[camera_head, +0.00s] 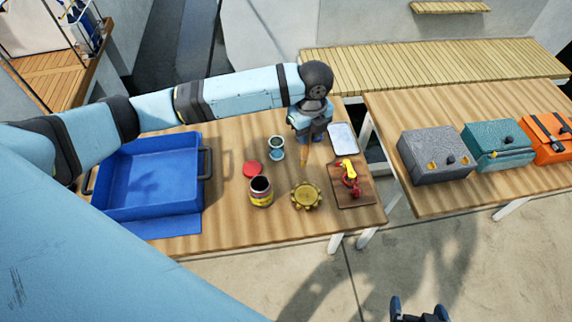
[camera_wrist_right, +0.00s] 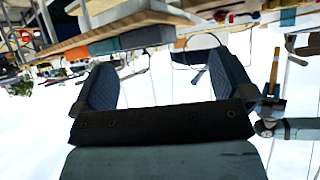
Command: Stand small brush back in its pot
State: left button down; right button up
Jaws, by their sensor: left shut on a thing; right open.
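My left gripper (camera_head: 308,132) is shut on the small brush (camera_head: 305,152), a thin tan stick pointing down below the fingers, over the back right of the wooden table. The fingers hide part of the brush. A small blue-grey cup with a pale inside (camera_head: 277,148) stands upright just left of the brush, apart from it. A dark open jar with a yellow label (camera_head: 261,192) stands nearer the front. I cannot tell for sure which is the brush's pot. My right gripper (camera_head: 420,312) is open and empty at the bottom edge; its spread fingers fill the right wrist view (camera_wrist_right: 163,88).
A red lid (camera_head: 252,168) lies behind the jar. A yellow scalloped dish (camera_head: 306,196) is to its right. A board (camera_head: 354,191) holds a red and yellow item, with a pale tray (camera_head: 342,139) behind. A blue bin (camera_head: 150,222) fills the left. Cases stand on the right table (camera_head: 480,188).

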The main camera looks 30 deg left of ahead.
pick_arm(q)
jog(key=w+a+r+b, duration=0.2)
jog(key=w+a+r, duration=0.2)
jog(key=a, duration=0.3)
jog(key=w+a+r+b, duration=0.3)
jog(key=w+a+r, duration=0.1)
jog(key=a, duration=0.2)
notch_tip(320, 180, down, 20)
jog(key=p, duration=0.1)
jog(key=shift+s+a+m+p, duration=0.2)
jog(key=shift+a+m+p, duration=0.05)
jog(key=shift+m+p, duration=0.1)
jog(key=c, duration=1)
grip_release()
jog(key=shift+f, duration=0.1)
